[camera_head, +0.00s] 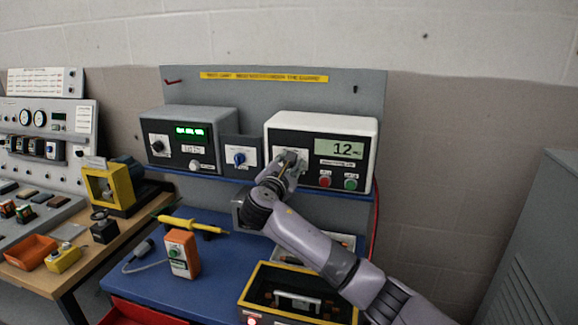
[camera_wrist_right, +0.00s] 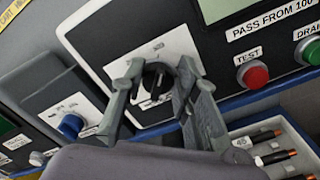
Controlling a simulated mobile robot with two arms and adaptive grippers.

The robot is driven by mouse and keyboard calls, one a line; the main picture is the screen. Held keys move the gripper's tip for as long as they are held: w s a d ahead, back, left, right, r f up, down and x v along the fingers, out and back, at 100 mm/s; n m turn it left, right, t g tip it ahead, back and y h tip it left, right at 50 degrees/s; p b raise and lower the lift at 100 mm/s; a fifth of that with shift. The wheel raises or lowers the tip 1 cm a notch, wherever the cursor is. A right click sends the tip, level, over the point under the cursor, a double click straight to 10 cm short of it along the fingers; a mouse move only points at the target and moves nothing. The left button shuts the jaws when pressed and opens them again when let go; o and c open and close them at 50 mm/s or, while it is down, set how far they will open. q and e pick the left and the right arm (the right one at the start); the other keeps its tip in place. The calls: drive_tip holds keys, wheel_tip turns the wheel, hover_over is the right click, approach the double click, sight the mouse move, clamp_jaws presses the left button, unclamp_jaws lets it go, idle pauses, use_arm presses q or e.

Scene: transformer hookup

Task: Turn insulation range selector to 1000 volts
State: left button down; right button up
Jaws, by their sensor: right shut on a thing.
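The insulation tester (camera_head: 340,126) is a white-framed box with a black face on the shelf, and its display reads about 12. Its range selector (camera_wrist_right: 153,77) is a black knob on a pale plate left of the display. My right gripper (camera_head: 288,163) reaches the plate in the head view and hides the knob there. In the right wrist view my right gripper (camera_wrist_right: 156,75) has its two grey fingers on either side of the knob, shut on it. The knob's pointer and scale marks are mostly hidden by the fingers. My left gripper is not in view.
A red button (camera_head: 325,181) and a green button (camera_head: 351,184) sit right of the selector. A small box with a blue knob (camera_head: 239,158) and a grey unit with a green display (camera_head: 190,130) stand to the left. A yellow-edged case (camera_head: 262,270) lies below on the blue bench.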

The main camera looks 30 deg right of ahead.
drive_tip(key=m+b, duration=0.1)
drive_tip(key=m, duration=0.1)
drive_tip(key=m+b, duration=0.1)
drive_tip(key=m, duration=0.1)
drive_tip(key=shift+s+f, duration=0.1)
drive_tip(key=shift+f, duration=0.3)
drive_tip(key=shift+d+f+m+b, duration=0.1)
drive_tip(key=shift+m+b, duration=1.65)
drive_tip(key=shift+m, duration=1.05)
drive_tip(key=o, duration=1.1)
drive_tip(key=shift+c, duration=0.2)
drive_tip(key=shift+s, duration=0.1)
drive_tip(key=v, duration=1.2)
